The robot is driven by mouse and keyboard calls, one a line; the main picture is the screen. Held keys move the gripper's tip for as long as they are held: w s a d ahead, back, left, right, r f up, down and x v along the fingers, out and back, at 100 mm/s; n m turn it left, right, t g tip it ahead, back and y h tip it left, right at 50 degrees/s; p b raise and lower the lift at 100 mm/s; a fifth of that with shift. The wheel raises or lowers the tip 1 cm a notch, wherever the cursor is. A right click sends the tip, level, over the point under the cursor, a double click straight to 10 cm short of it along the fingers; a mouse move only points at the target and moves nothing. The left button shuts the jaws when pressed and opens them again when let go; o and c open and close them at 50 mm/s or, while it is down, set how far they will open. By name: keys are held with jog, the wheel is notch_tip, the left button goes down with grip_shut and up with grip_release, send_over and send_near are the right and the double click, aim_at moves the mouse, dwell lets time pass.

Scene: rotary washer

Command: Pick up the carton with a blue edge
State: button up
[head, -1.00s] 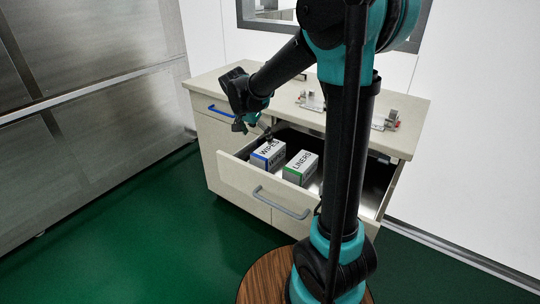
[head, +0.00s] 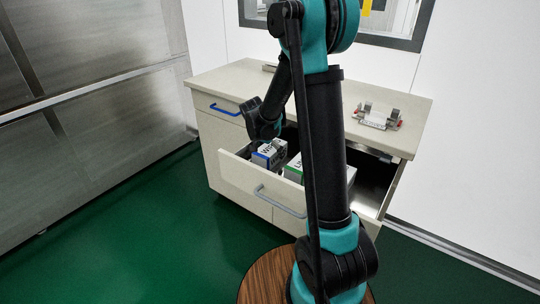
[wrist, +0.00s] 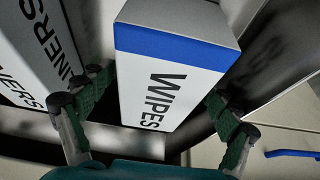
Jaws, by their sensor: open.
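The white carton with a blue edge (head: 262,159), marked WIPES, stands in the open drawer. It also fills the middle of the wrist view (wrist: 165,75), blue band across its upper part. My gripper (wrist: 155,105) is open, with one finger on each side of the carton; whether the fingers touch it I cannot tell. In the head view my gripper (head: 277,148) is low over the drawer at the carton, partly covering its right part.
A second white carton with a green edge, LINERS (head: 293,173), stands close to the right, partly behind my arm. The open drawer (head: 240,177) has raised walls around both cartons. A metal fixture (head: 378,118) sits on the countertop (head: 225,80).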

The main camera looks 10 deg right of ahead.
jog(key=shift+d+f, duration=0.1)
jog(key=shift+f, duration=0.2)
jog(key=c, duration=1.5)
jog(key=shift+r, duration=0.15)
